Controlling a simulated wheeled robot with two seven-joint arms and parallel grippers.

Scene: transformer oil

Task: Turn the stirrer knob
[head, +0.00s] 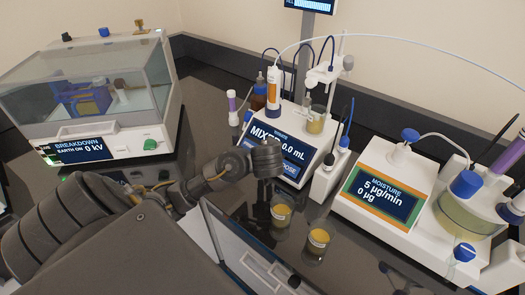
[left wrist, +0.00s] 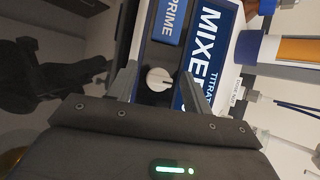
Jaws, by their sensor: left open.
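My left gripper (left wrist: 160,84) is open, with one finger on each side of the knob in the picture. No contact between fingers and knob is visible. In the head view my left gripper (head: 265,158) is in front of the lower panel of the MIXER unit (head: 292,136) and hides the knob. My right gripper cannot be made out.
Two beakers of yellow liquid (head: 281,213) (head: 318,241) stand on the dark counter near my left gripper. A white electrode stand (head: 328,177) is to its right. The breakdown tester (head: 100,145) stands left, the moisture unit (head: 385,190) right.

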